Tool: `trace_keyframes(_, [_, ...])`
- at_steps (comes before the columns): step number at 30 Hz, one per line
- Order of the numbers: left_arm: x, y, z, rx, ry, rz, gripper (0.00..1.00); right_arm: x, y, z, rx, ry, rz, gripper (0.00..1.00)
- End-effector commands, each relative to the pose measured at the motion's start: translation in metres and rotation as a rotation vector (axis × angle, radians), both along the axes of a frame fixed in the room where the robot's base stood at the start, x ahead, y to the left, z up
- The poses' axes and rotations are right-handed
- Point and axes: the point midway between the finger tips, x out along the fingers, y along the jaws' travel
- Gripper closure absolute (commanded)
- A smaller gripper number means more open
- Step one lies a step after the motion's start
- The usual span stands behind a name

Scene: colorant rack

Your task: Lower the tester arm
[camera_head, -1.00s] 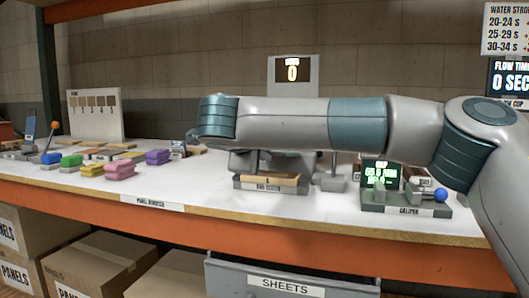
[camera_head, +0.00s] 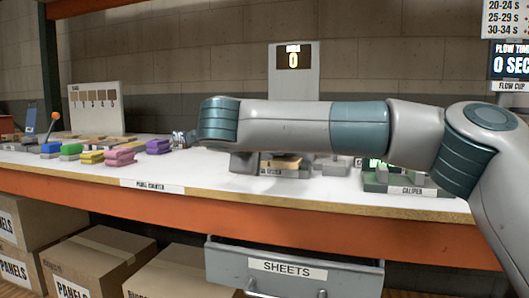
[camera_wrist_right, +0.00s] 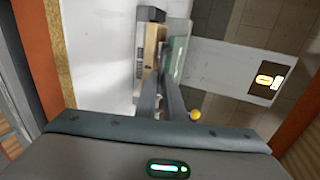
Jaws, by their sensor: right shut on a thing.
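The tester (camera_head: 276,164) stands on the bench with a wooden panel on it. In the head view my right forearm crosses in front and hides its upper part. In the right wrist view the tester (camera_wrist_right: 140,62) and the edge of its wooden panel (camera_wrist_right: 153,48) are just beyond my right gripper (camera_wrist_right: 161,92). The two dark fingers are close together, shut on what looks like the tester arm. The held part is mostly hidden between them. A yellow ball (camera_wrist_right: 195,115) shows beside the fingers. My left gripper is not in view.
The display (camera_head: 294,58) reading 0 rises behind the tester. The caliper (camera_head: 402,185) stands to the right, partly behind my arm. Coloured blocks (camera_head: 120,156) lie to the left. Bare bench lies in front.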

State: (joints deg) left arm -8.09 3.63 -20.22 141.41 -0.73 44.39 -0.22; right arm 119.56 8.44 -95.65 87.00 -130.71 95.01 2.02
Motion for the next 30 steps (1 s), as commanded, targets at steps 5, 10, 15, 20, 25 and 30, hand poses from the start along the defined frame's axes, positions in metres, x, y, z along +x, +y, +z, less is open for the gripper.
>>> trace_keyframes(5, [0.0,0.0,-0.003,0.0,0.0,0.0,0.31,-0.003,0.003,-0.024,-0.01,0.043,0.001,1.0])
trace_keyframes(10, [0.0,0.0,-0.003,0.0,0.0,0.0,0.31,-0.003,0.003,-0.023,-0.009,0.042,0.002,0.84])
trace_keyframes(15, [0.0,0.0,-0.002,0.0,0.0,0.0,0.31,-0.002,0.002,-0.022,-0.007,0.042,0.001,0.84])
trace_keyframes(20, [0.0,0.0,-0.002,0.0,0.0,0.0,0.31,-0.004,0.003,-0.02,-0.007,0.041,0.001,0.84])
trace_keyframes(25, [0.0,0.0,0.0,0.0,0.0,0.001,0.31,-0.014,0.007,-0.015,-0.007,0.04,0.002,0.84])
trace_keyframes(30, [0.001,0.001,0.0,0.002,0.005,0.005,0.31,-0.036,0.014,-0.003,-0.007,0.035,0.005,0.84])
